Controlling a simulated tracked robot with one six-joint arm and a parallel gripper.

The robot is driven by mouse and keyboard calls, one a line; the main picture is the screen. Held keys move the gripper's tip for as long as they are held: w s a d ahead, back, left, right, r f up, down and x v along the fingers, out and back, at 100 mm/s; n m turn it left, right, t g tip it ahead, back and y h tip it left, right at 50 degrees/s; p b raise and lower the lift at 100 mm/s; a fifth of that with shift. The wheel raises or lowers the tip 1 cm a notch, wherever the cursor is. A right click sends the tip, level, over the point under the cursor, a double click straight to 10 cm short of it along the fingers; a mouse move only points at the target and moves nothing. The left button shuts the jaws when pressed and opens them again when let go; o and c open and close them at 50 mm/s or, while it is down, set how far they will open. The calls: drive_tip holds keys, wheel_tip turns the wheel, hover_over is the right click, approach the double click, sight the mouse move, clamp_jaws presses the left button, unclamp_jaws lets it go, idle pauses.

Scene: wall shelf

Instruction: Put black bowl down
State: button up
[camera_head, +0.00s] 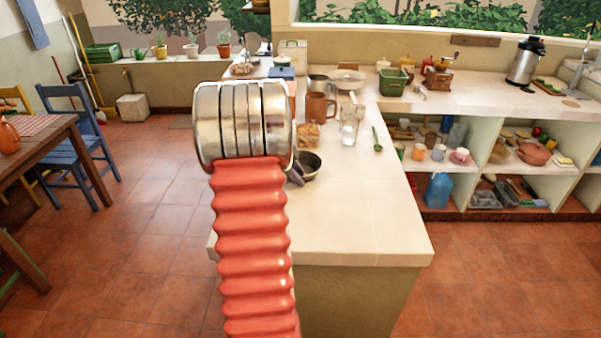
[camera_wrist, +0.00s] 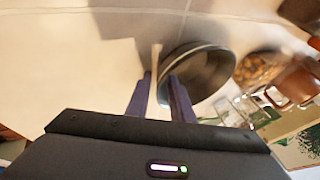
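The black bowl (camera_wrist: 212,72) is in the wrist view, just beyond my fingers and to the right. In the head view the bowl (camera_head: 311,165) is on or very close to the pale counter, partly hidden behind my arm. My gripper (camera_wrist: 160,78) has its two dark fingers apart, with a gap of pale counter between them. The right finger overlaps the near left edge of the bowl; the left finger is outside it. I cannot tell whether a finger touches the rim. In the head view only a bit of one finger shows beside the bowl.
On the counter (camera_head: 368,220) behind the bowl are a brown mug (camera_head: 319,107), a clear glass (camera_head: 349,130) and a container of brown food (camera_head: 309,135). The counter's front part is clear. Open shelves stand at the right.

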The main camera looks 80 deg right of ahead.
clamp_jaws()
idle(0.5)
wheel_tip(320, 180, up, 18)
idle(0.6)
idle(0.4)
